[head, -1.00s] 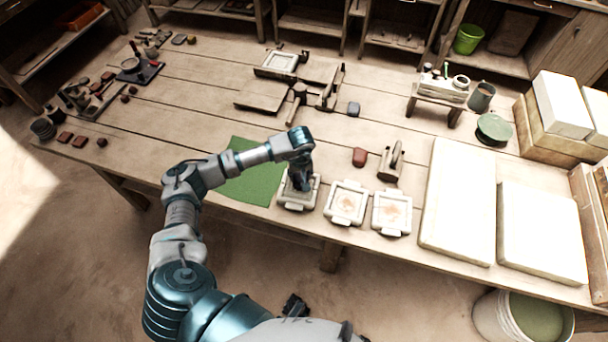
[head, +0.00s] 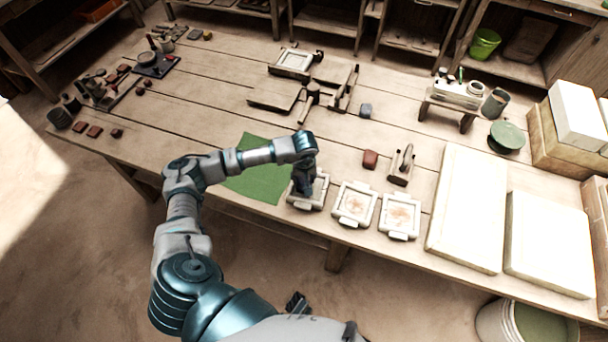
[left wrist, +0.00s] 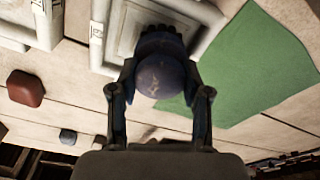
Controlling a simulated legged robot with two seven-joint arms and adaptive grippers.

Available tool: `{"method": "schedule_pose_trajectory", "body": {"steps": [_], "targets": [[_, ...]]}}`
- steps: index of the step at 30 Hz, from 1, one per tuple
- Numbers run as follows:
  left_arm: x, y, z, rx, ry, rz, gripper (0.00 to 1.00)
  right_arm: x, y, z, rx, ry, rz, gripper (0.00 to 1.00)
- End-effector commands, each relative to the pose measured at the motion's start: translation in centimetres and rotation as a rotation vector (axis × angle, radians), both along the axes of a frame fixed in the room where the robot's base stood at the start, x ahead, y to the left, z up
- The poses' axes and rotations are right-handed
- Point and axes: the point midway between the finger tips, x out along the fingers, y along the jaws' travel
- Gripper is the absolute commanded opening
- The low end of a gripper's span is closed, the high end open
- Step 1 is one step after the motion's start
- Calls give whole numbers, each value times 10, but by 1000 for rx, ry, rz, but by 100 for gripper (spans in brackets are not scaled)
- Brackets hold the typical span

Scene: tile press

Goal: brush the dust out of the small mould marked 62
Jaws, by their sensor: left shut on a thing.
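Three small pale moulds stand in a row near the table's front edge: a left mould (head: 318,200), a middle mould (head: 354,204) and a right mould (head: 400,214). Brown dust shows in the middle and right ones; the left one's inside is partly hidden. My left gripper (head: 304,184) is over the left mould, shut on a brush with a rounded dark blue handle (left wrist: 161,76). In the left wrist view the brush covers part of that mould (left wrist: 125,35); whether its bristles touch is hidden. I cannot read the mould numbers. I cannot make out my right gripper.
A green cloth (head: 255,180) lies left of the moulds. A red-brown block (head: 370,159) and a handled block (head: 402,168) stand behind them. Large pale slabs (head: 465,210) lie to the right. A wooden stand (head: 455,98) is at the back right.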

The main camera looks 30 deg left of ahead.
Motion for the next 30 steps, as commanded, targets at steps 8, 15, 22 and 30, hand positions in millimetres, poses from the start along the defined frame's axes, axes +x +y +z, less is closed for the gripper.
{"method": "schedule_pose_trajectory", "body": {"steps": [8,15,22,30], "targets": [[-14,-7,-2,0,5,-2,20,2,0,5,0,-3,0,40],[-12,-14,-3,-2,6,-3,20,1,0,3,0,-1,0,40],[-8,-23,-2,-1,5,-3,20,0,0,1,0,1,0,40],[-3,-34,-2,-2,5,-3,20,-2,-1,-2,-2,4,0,40]]}}
